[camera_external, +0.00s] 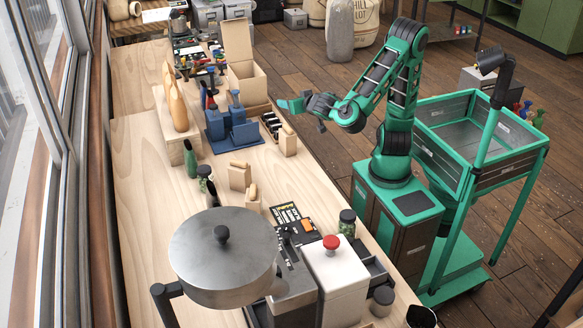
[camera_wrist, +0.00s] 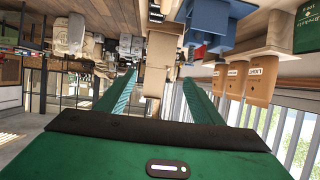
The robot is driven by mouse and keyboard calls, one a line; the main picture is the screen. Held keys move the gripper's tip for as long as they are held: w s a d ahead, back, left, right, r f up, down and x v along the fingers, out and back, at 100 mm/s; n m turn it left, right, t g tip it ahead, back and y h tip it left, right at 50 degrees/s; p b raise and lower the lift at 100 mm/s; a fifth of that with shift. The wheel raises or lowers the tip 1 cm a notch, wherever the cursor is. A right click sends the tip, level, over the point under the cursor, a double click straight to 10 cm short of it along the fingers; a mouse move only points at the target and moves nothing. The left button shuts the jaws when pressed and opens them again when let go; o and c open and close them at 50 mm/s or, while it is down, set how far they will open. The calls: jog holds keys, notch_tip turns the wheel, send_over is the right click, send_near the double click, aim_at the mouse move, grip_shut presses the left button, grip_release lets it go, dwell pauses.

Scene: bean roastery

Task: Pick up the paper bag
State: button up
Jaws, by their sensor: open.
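I cannot tell which bag is the task's. My gripper (camera_external: 301,113) is open and empty, in the air beyond the bench's right edge, apart from every bag. Its green fingers (camera_wrist: 160,82) are spread in the wrist view.
A steel-lidded roaster (camera_external: 222,258) and a white grinder with a red knob (camera_external: 335,272) fill the near end. A green-framed bin (camera_external: 477,105) is behind my arm.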

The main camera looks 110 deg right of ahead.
aim_at(290, 139)
notch_tip(290, 139, down, 17)
jog(key=shift+d+f, duration=0.1)
jog(key=x, duration=1)
jog(key=shift+s+d+f, duration=0.2)
jog(key=shift+s+d, duration=0.05)
jog(key=shift+c, duration=0.6)
jog(key=c, duration=1.3)
jog(key=shift+r, duration=0.1)
jog(key=shift+c, duration=0.2)
